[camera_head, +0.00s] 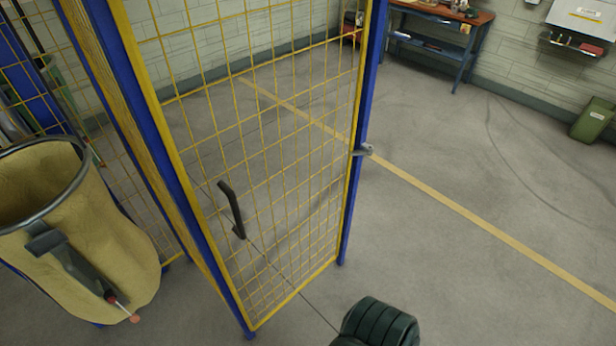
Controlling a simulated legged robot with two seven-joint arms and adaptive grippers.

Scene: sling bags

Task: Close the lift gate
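The lift gate is a tall yellow wire-mesh panel (283,138) in the middle of the head view, framed by blue uprights. A dark curved handle (232,210) is on its lower left part. A small grey latch-like piece (364,150) sticks out at the right blue upright (352,192). The yellow frame runs close along both uprights; I cannot tell whether it is latched. The top of the gate is cut off. Neither of my grippers can be made out in this view.
A yellow sling bag (125,250) with a metal rim hangs at left, a dark grey tool-like piece (75,265) before it. A dark green ribbed object (380,322) is at bottom centre. A workbench (440,40) and green bin (594,120) stand behind. The right floor is clear.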

